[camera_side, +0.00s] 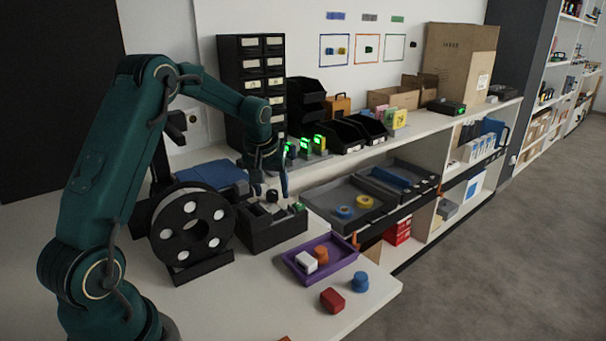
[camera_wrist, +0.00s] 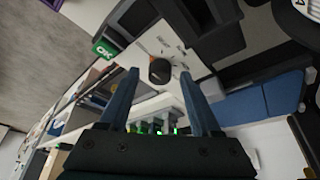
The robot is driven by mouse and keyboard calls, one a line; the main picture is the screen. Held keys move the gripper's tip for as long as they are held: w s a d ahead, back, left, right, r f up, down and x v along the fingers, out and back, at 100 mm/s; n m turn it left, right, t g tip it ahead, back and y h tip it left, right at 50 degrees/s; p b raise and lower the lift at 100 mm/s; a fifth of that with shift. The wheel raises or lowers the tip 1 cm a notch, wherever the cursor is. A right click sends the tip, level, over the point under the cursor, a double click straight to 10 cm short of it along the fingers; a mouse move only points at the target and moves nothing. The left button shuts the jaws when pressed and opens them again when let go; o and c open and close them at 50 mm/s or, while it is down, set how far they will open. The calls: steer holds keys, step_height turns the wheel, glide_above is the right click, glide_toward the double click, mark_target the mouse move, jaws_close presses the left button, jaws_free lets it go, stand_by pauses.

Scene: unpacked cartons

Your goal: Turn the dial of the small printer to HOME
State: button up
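The small printer (camera_side: 275,234) is a dark box on the near bench, beside a large black spool. Its black dial (camera_wrist: 159,71) sits on a light plate and has a small orange mark; it also shows in the side view (camera_side: 272,196). Small lettering surrounds the dial, but I cannot read which word is HOME. A green OK button (camera_wrist: 105,48) is on the printer near the dial. My gripper (camera_wrist: 159,73) is open, with its fingers either side of the dial in the wrist view. In the side view my gripper (camera_side: 271,190) points down at the printer's top. I cannot tell whether it touches the dial.
The black spool (camera_side: 168,228) stands close at left. A purple tray (camera_side: 340,262) with a white block and an orange piece lies at right, near a red block (camera_side: 332,300) and a blue piece (camera_side: 360,281). Green-lit devices (camera_side: 319,144) stand on the shelf behind.

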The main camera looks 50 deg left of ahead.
jaws_close()
steer(key=shift+m, duration=0.4)
steer(key=m, duration=0.1)
steer(key=m+h, duration=0.1)
steer(key=m, duration=0.1)
steer(key=shift+s+a+m+t+h, duration=0.1)
steer(key=shift+s+m+t+h, duration=0.05)
steer(key=shift+m+t+h, duration=0.2)
steer(key=m, duration=0.2)
steer(key=m+h, duration=0.1)
steer(key=m, duration=0.1)
steer(key=shift+a+m+t+h, duration=0.15)
steer(key=shift+m+t+h, duration=0.1)
steer(key=m+h, duration=0.1)
steer(key=m, duration=0.3)
steer(key=shift+a+m+h, duration=0.15)
steer(key=shift+m+h, duration=0.15)
steer(key=shift+h, duration=0.1)
steer(key=shift+m+g+h, duration=0.6)
steer(key=shift+m, duration=1.4)
steer(key=shift+o, duration=0.9)
jaws_free()
